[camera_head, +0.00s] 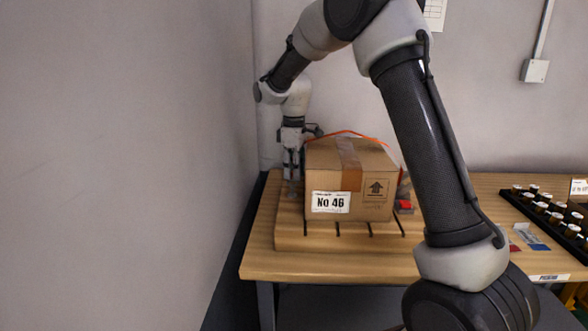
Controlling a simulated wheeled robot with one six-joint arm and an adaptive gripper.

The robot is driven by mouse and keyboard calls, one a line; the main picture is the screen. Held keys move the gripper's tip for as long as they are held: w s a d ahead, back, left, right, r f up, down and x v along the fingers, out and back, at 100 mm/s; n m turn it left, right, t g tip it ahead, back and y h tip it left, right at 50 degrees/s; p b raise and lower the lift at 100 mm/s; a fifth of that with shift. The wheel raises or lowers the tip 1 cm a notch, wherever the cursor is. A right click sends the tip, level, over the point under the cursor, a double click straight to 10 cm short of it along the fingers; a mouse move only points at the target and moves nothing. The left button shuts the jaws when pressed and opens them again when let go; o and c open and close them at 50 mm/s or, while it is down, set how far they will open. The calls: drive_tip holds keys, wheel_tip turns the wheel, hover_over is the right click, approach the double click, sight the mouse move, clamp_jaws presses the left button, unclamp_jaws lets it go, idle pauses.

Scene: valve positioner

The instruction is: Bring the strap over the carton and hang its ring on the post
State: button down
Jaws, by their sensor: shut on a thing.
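The carton (375,207), brown with a tape strip and a "No 46" label, stands on a slatted wooden board on the table. The orange strap (352,132) runs over the top of the carton from its right side toward its upper left. My gripper (292,185) points down at the left side of the carton, close to the board. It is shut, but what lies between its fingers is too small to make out. The ring and the post cannot be made out here; my gripper and the carton may hide them.
The wooden board (290,237) lies on the table (262,262). A red part (404,206) sits right of the carton, partly behind my arm. A black rack (555,222) with several bottles stands at the far right. A wall closes off the left side.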

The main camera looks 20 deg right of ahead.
drive_tip(key=shift+f, duration=0.9)
drive_tip(key=c, duration=1.2)
unclamp_jaws()
